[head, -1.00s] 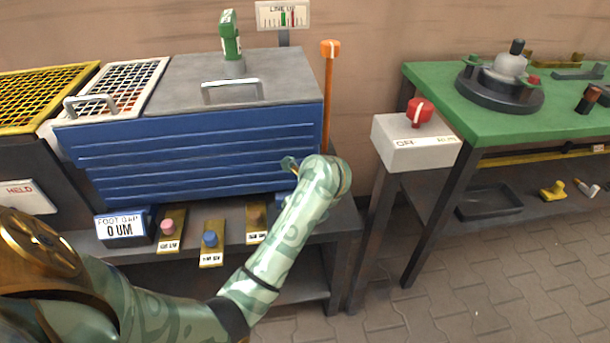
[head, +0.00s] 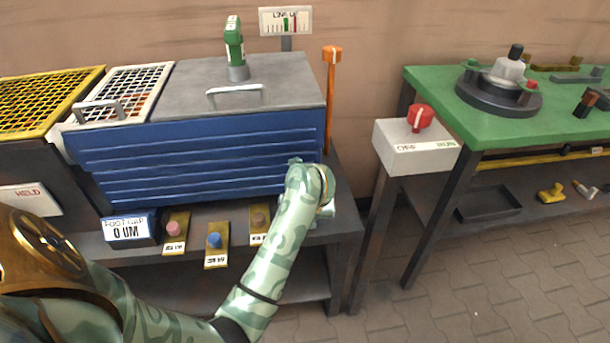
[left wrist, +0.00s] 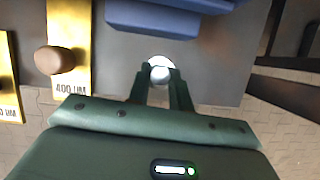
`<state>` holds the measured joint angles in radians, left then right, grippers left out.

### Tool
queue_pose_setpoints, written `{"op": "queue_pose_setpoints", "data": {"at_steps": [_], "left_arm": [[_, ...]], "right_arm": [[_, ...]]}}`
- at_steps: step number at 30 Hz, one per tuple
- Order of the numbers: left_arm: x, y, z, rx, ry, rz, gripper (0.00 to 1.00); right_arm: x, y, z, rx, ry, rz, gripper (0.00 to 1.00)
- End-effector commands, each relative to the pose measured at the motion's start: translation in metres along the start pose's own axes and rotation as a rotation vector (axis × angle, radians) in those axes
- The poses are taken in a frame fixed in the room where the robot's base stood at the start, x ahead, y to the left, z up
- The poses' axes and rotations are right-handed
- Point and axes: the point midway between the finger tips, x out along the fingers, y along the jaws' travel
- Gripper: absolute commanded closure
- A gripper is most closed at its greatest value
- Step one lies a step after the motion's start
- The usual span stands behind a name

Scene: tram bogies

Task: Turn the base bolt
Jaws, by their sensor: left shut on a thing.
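The base bolt (left wrist: 160,68) shows as a round, shiny silver head on the dark grey bench shelf in the left wrist view. My left gripper (left wrist: 161,78) is shut on it, with one dark green finger on each side. In the head view my own green-patterned left forearm and wrist hide the bolt and the fingertips. They reach to the front right corner of the blue ribbed box (head: 200,165). The foot gap display (head: 127,228) stands left on the shelf and reads 0 UM. My right gripper is not in view.
Brass gauge plates with knobs lie left of the bolt, including the 400 UM plate (left wrist: 70,50). An orange-topped post (head: 331,100) stands behind. A grey switch box with a red knob (head: 420,117) stands right, before a green table (head: 440,95).

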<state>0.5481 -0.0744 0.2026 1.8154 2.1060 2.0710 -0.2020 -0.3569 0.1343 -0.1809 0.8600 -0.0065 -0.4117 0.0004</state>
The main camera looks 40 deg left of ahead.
Motion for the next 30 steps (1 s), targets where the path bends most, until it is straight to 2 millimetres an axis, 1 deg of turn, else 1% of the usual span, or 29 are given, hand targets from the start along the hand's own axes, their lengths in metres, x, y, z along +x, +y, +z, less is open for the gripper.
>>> {"op": "queue_pose_setpoints", "data": {"at_steps": [1,9,18,22,30], "left_arm": [[-0.003,0.0,0.0,0.037,0.001,-0.019,1.0],[-0.004,0.002,0.002,0.274,-0.001,-0.116,1.0],[-0.003,0.003,0.002,0.512,-0.001,-0.215,1.0],[-0.002,0.004,0.002,0.59,0.0,-0.247,1.0],[-0.001,0.004,0.002,0.695,0.0,-0.289,1.0]], "right_arm": [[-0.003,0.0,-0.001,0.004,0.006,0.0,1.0],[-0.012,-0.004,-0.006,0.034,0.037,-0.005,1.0],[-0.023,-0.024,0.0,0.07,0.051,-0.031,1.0],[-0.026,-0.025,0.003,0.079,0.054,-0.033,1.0],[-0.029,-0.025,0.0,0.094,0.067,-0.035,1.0]]}}
